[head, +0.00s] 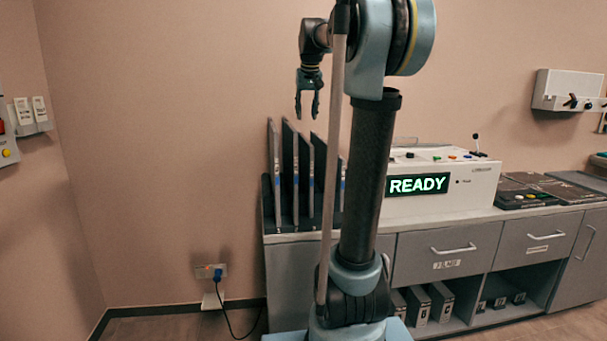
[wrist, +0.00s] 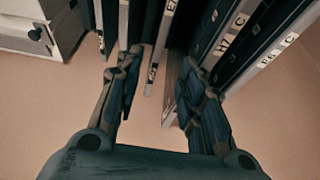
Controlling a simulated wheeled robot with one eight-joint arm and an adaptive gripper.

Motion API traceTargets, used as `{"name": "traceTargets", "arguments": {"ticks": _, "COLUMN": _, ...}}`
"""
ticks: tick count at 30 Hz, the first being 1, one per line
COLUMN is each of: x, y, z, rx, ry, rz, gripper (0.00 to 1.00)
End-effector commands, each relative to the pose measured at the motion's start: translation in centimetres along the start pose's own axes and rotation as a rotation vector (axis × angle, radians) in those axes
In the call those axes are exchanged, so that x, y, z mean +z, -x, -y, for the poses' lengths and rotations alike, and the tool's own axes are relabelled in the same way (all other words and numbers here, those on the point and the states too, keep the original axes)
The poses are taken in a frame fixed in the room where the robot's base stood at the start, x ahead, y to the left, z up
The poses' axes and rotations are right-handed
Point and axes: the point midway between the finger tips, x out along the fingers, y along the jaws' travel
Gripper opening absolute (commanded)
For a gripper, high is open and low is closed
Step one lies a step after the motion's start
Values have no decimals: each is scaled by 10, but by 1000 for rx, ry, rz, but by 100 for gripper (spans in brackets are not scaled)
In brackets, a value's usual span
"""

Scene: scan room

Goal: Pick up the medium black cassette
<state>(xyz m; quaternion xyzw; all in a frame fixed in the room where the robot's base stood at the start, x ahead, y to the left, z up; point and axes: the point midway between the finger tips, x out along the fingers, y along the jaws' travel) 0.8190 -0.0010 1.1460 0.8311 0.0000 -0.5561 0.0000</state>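Several thin black cassettes with pale edges stand upright in a dark rack (head: 266,205) at the counter's left end. They differ in height; one tall cassette (head: 274,175) is at the left and a lower one (head: 304,185) stands further right. I cannot tell for sure which is the medium one. My gripper (head: 307,110) points down above the rack, open and empty. In the wrist view my gripper (wrist: 157,70) has its fingers spread, with cassette edges beyond and between them, including one labelled E7 (wrist: 165,25). A cassette labelled H7 C (wrist: 228,38) is at the right. Contact cannot be judged.
A white console (head: 440,180) with a READY display stands right of the rack. Dark flat cases (head: 525,192) lie on the counter further right. My arm hides part of the rack. A wall is close behind; a white box (wrist: 30,35) shows in the wrist view.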

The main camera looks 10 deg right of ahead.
Motion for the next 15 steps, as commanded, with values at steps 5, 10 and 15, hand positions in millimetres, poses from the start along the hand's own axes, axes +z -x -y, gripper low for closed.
{"name": "traceTargets", "arguments": {"ticks": 5, "x": -1, "y": -25, "z": 0, "rx": 0, "ry": 0, "rz": -1, "gripper": 36}}
{"name": "traceTargets", "arguments": {"ticks": 10, "x": -1, "y": -55, "z": 0, "rx": 0, "ry": 0, "rz": 0, "gripper": 36}}
{"name": "traceTargets", "arguments": {"ticks": 15, "x": -1, "y": -85, "z": 0, "rx": 0, "ry": 0, "rz": 0, "gripper": 36}}
